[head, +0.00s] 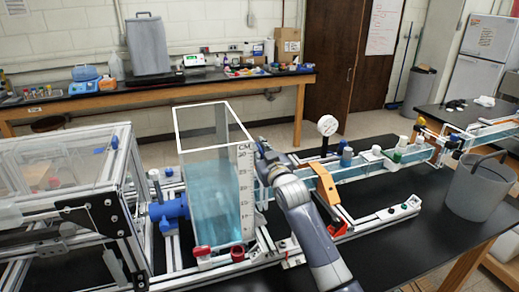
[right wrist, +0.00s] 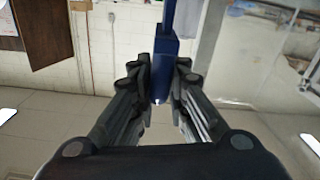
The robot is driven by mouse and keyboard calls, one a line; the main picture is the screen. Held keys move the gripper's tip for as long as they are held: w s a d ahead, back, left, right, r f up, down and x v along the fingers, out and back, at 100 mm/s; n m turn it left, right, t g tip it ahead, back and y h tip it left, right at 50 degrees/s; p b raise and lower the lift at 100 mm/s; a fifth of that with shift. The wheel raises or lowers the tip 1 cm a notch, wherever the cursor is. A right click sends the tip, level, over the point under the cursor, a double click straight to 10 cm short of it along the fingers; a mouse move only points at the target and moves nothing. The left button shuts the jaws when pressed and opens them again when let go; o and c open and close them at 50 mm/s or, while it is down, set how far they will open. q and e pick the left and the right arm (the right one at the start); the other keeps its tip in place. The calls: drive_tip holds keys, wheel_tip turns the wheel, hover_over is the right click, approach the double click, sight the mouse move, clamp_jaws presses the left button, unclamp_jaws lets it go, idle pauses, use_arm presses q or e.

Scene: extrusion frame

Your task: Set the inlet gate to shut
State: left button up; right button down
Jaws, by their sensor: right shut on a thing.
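A clear tank (head: 213,200) of blue water with a CM scale stands at the middle of the bench, and a clear flume channel (head: 375,168) runs from it to the right. My right gripper (head: 262,150) is at the tank's right side, where the channel begins, and its arm hides much of that spot. In the right wrist view, its two fingers (right wrist: 163,88) are closed around a blue block on an upright blue stem (right wrist: 164,56), seemingly the inlet gate's handle. The gate plate is hidden, so its height cannot be told. My left gripper is not in view.
An orange bracket (head: 326,184) and a white round gauge (head: 327,125) stand right of my right arm. Small bottles (head: 399,149) stand along the channel. A grey bucket (head: 480,188) is at far right. Aluminium framing with clear panels (head: 75,165) fills the left.

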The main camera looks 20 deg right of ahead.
wheel_tip(320, 180, down, 6)
drive_tip(key=b, duration=0.2)
drive_tip(key=shift+r+b, duration=0.15)
drive_tip(key=shift+b, duration=0.25)
drive_tip(key=c, duration=1.6)
unclamp_jaws()
drive_tip(key=shift+d, duration=0.15)
drive_tip(key=shift+s+r, duration=0.1)
drive_tip(key=s, duration=1.1)
drive_tip(key=shift+s+d, duration=0.25)
drive_tip(key=shift+s, duration=0.15)
